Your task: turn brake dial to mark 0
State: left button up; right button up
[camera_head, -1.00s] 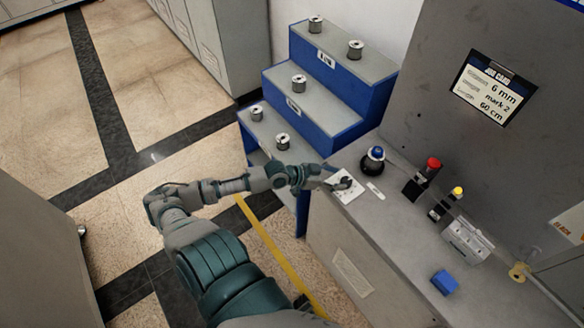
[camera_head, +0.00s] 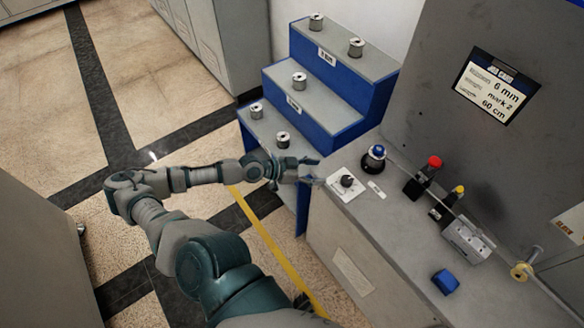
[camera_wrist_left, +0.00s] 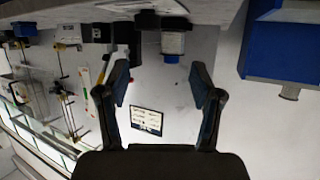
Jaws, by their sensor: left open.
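The dial is a small black knob (camera_head: 347,182) on a square white plate (camera_head: 345,187), at the left end of the grey bench top. Its pointer and marks are too small to read. My left gripper (camera_head: 316,172) is just left of the plate, apart from the knob, with nothing between its fingers. In the left wrist view the two dark fingers (camera_wrist_left: 163,92) are spread wide and empty. My right gripper is not in view.
A black base with a blue cap (camera_head: 375,155) stands behind the dial. A red-topped device (camera_head: 425,175), a yellow-topped one (camera_head: 447,203) and a blue block (camera_head: 445,281) are farther right. Blue steps (camera_head: 340,110) carry several spools. A sign (camera_head: 497,85) reads "6 mm, mark 2, 60 cm".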

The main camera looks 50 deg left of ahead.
pick_arm(q)
jog(key=p+v, duration=0.2)
jog(key=v, duration=0.6)
jog(key=shift+w+a+r, duration=0.15)
jog(key=shift+a+r, duration=0.05)
jog(key=shift+a, duration=0.1)
dwell(0.3)
dwell(0.3)
jog(key=v, duration=1.2)
jog(key=shift+f+p, duration=0.1)
jog(key=shift+p, duration=0.2)
